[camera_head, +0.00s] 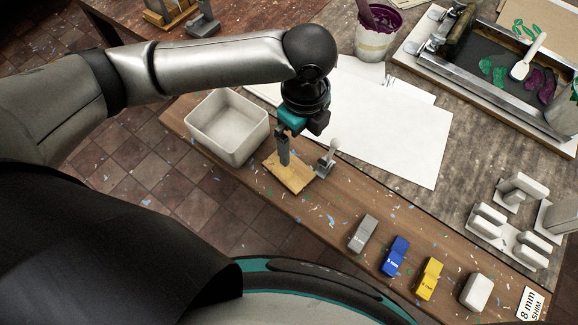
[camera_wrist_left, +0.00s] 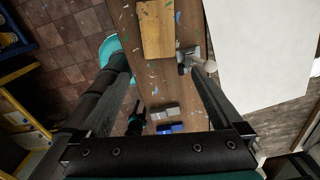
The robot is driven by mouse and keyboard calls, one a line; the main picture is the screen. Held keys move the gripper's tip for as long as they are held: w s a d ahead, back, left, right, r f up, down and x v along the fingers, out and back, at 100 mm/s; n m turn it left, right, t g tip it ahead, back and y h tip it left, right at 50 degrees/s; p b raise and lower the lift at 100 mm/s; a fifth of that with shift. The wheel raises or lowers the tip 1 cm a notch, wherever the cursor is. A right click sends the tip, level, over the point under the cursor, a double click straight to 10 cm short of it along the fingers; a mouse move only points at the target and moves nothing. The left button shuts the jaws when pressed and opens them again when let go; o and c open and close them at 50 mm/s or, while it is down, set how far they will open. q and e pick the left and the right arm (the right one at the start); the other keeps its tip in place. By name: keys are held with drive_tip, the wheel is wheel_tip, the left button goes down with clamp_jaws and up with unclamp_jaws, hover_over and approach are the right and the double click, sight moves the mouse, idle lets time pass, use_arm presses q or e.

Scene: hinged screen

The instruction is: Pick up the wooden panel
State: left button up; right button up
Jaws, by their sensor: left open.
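The wooden panel (camera_head: 290,172) is a small, light-brown, flat board near the table's front edge, next to the white bin. It also shows at the top of the left wrist view (camera_wrist_left: 158,30). My left gripper (camera_head: 284,156) points down over the panel in the head view; one finger overlaps its upper part. In the left wrist view its fingers are wide apart and nothing is between them, so it is open and empty. Whether a fingertip touches the panel I cannot tell.
A grey clamp-like fitting (camera_head: 327,158) with a pale knob stands close to the panel's right side. The white bin (camera_head: 228,126) is at its left. White paper (camera_head: 400,135) lies behind. Grey, blue (camera_head: 395,257) and yellow (camera_head: 429,279) blocks line the front right.

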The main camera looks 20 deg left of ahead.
sight(298, 177)
use_arm(q)
wheel_tip(298, 177, down, 15)
drive_tip(key=shift+s+f+b, duration=0.1)
drive_tip(key=shift+b, duration=0.85)
drive_tip(key=c, duration=1)
